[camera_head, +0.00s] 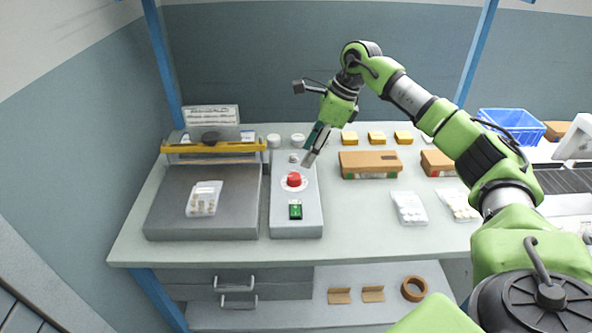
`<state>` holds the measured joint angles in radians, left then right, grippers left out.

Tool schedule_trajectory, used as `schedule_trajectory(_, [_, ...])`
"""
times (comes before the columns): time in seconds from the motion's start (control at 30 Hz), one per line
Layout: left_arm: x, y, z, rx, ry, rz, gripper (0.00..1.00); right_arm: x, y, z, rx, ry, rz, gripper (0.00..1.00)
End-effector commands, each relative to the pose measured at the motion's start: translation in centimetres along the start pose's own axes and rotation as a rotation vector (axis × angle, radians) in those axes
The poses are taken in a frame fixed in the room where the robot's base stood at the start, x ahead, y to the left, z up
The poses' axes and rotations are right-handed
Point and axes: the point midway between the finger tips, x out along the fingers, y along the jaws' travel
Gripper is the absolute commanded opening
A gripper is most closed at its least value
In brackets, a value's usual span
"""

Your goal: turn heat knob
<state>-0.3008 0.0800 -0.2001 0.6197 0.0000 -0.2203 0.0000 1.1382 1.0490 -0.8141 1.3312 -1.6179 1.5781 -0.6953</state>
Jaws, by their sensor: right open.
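A grey control box (283,222) stands on the bench, right of a flat grey plate unit. On its top are a red mushroom button (294,179), a green switch (295,209) and, near the far end, a small grey knob (293,158). No label can be read, so I cannot tell for sure that this is the heat knob. My right gripper (308,160) points down at the far end of the box, just right of the small knob. It is open with nothing in it; whether it touches the knob is unclear. My left gripper is out of view.
The grey plate unit (165,215) with a yellow bar (215,147) and a bag of parts (204,198) is at left. Cardboard boxes (370,165) and clear bags (409,208) lie at right, a blue crate (511,124) farther right. The front bench strip is clear.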

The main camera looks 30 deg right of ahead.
Motion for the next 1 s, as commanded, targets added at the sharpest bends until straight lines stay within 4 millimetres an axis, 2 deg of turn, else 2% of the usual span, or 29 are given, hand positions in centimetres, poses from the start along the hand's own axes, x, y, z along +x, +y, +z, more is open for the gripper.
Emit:
schedule_trajectory(0.03, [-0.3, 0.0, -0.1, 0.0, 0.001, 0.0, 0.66, 1.2, 0.1, 0.0, 0.0, 0.002, 0.004, 0.43])
schedule_trajectory(0.2, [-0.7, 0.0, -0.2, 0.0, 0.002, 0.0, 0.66, 4.7, 0.1, 0.1, 0.0, 0.001, 0.004, 0.43])
schedule_trajectory(0.4, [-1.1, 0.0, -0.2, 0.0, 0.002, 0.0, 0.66, 7.5, 0.0, 0.0, 0.001, 0.0, 0.001, 0.43])
schedule_trajectory(0.6, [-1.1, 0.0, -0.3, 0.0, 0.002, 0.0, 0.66, 8.5, 0.0, 0.1, 0.0, -0.001, 0.0, 0.43])
schedule_trajectory(0.83, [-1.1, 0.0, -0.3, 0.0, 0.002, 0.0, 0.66, 8.6, 0.0, 0.0, 0.0, -0.001, -0.001, 0.43])
schedule_trajectory(0.87, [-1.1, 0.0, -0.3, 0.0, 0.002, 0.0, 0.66, 8.6, 0.0, 0.0, 0.0, -0.001, -0.001, 0.38])
schedule_trajectory(0.9, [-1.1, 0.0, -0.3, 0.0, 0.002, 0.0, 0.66, 8.6, 0.0, 0.0, 0.0, -0.001, -0.001, 0.28])
schedule_trajectory(1.0, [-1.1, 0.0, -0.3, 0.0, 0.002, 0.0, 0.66, 8.6, 0.0, 0.0, 0.0, -0.001, -0.001, 0.05])
